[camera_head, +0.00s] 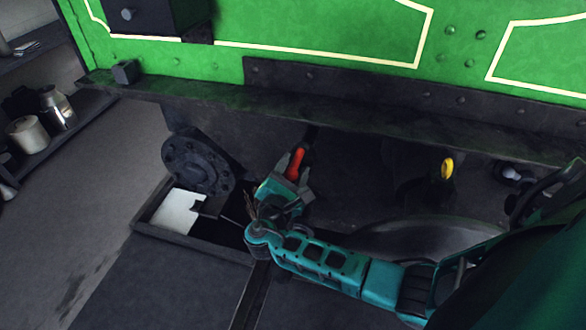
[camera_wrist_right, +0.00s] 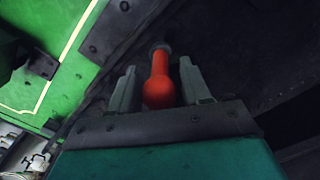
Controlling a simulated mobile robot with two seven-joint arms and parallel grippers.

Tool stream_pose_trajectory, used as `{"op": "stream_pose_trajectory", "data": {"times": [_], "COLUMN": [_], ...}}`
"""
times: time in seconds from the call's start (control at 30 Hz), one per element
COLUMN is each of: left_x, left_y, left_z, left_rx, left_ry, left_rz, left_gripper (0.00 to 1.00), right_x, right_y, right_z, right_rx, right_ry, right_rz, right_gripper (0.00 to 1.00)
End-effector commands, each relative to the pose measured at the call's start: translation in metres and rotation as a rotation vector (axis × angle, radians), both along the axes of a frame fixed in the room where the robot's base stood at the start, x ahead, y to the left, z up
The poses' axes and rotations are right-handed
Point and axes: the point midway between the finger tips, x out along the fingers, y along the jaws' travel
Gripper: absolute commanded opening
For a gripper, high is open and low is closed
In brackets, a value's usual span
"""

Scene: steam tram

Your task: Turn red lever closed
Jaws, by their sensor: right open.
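The red lever (camera_head: 295,163) sits below the dark ledge of the green tram body, in the middle of the head view. In the right wrist view the red lever (camera_wrist_right: 158,80) has a rounded end towards the camera and a grey pivot behind. My right gripper (camera_head: 294,170) is at the lever, its arm coming in from the lower right. Its two grey fingers (camera_wrist_right: 159,84) stand on either side of the lever with gaps visible, so it is open around the lever. Whether either finger touches it I cannot tell. My left gripper is not in view.
A yellow-knobbed handle (camera_head: 447,168) is to the right under the dark ledge (camera_head: 330,116). A dark round flange (camera_head: 197,161) is at left, above a floor opening with a white sheet (camera_head: 176,211). Shelves with metal pots (camera_head: 58,108) stand at far left.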

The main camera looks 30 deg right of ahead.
Motion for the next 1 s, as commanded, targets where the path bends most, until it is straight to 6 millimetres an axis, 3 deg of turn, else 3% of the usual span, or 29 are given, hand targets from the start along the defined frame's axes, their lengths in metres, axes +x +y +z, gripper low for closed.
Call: {"op": "stream_pose_trajectory", "data": {"times": [0.07, 0.5, 1.0], "left_x": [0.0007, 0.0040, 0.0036], "left_y": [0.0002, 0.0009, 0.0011], "left_z": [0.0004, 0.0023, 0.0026], "left_rx": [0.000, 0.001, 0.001], "left_ry": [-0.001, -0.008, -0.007], "left_rz": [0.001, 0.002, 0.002], "left_gripper": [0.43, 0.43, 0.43], "right_x": [-0.0001, -0.0002, 0.0086], "right_y": [0.0000, 0.0003, 0.0005], "right_z": [0.0001, 0.0001, 0.0025], "right_rx": [0.000, 0.000, 0.017], "right_ry": [0.000, 0.000, 0.011], "right_rz": [0.000, 0.000, -0.001], "right_gripper": [0.42, 0.00, 0.00]}}
